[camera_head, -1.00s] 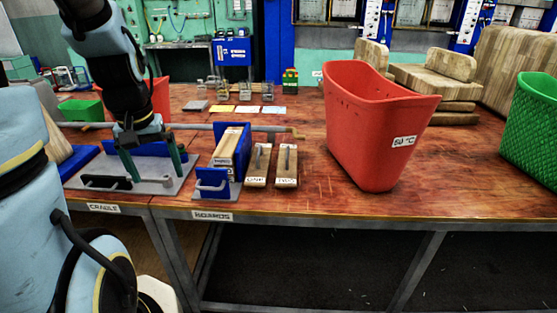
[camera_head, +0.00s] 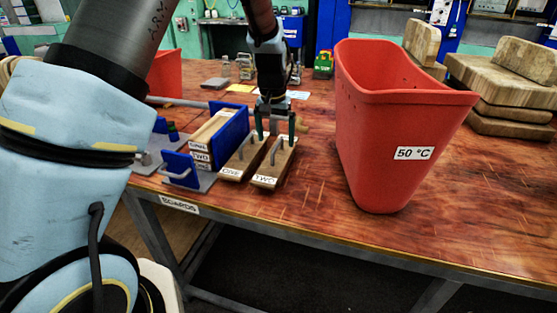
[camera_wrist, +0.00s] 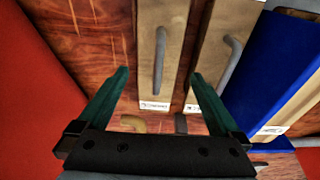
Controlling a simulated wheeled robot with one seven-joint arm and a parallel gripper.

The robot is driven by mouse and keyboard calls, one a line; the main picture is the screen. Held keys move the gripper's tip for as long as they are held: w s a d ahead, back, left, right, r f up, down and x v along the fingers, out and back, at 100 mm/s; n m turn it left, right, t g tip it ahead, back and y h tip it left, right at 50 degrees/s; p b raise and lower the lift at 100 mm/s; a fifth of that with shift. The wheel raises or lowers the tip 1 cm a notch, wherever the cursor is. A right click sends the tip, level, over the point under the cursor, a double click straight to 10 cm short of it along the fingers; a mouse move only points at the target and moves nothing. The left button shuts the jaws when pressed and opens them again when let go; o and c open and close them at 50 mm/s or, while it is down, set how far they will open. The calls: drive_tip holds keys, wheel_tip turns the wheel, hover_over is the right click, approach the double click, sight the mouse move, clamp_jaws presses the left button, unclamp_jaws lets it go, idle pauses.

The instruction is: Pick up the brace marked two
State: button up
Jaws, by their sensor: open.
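The brace marked TWO (camera_head: 264,180) is a pale wooden bar with a grey handle, lying on the table just left of the red bin. My gripper (camera_head: 276,137) is open above it, toward its far part, with one finger at each side. In the wrist view, the brace (camera_wrist: 150,85) runs between my open fingers (camera_wrist: 160,76), and its grey handle stands between them. The fingers do not visibly touch it. The brace marked ONE (camera_head: 235,168) lies close beside it on the left.
A blue rack (camera_head: 234,130) holding marked boards stands just left of brace ONE. The large red bin (camera_head: 365,150), labelled 50 °C, stands close on the right. Wooden boards (camera_head: 500,85) are stacked at the back right. The table front right is clear.

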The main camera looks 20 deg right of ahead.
sight(277, 157)
drive_tip(key=shift+w+d+f+p, duration=0.15)
drive_tip(key=shift+f+p, duration=0.65)
drive_tip(key=shift+f, duration=1.4)
drive_tip(key=shift+w+d+f+p, duration=0.15)
drive_tip(key=shift+f+p, duration=0.65)
drive_tip(key=shift+f, duration=1.4)
drive_tip(key=shift+s, duration=0.1)
drive_tip(key=shift+c, duration=0.2)
clamp_jaws()
